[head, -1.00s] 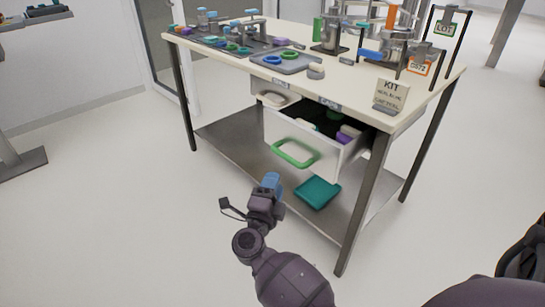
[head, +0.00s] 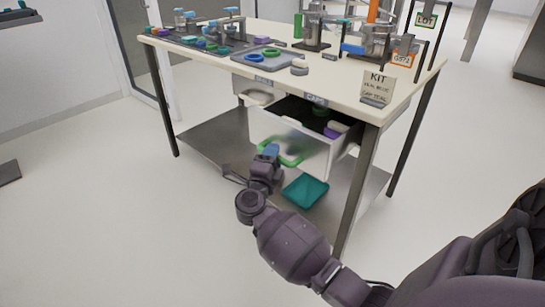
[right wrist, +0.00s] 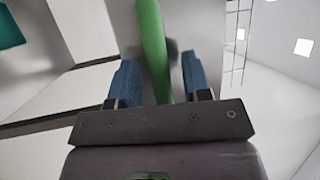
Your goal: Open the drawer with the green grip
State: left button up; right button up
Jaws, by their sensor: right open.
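The white drawer (head: 310,152) under the table top stands pulled out, with its inside showing. Its green grip (head: 292,159) is on the front face, partly hidden by my right gripper (head: 268,152). In the right wrist view the green grip (right wrist: 152,35) runs between the two blue fingers of my right gripper (right wrist: 158,65). The fingers are apart, with a gap on both sides of the grip. My left gripper is not in view.
Another drawer with a pale grip (head: 258,96) is beside it to the left. A teal tray (head: 306,190) lies on the lower shelf (head: 215,140). A table leg (head: 357,195) stands right of the drawer. Trays and metal equipment stand on the table top (head: 330,80).

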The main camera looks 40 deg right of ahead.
jog(key=shift+w+d, duration=0.1)
jog(key=shift+d, duration=0.15)
grip_shut()
jog(key=shift+a, duration=0.1)
jog(key=s+a+p, duration=0.1)
jog(key=a+p, duration=0.1)
jog(key=a, duration=1.2)
jog(key=shift+a, duration=0.3)
jog(key=shift+s, duration=0.1)
grip_release()
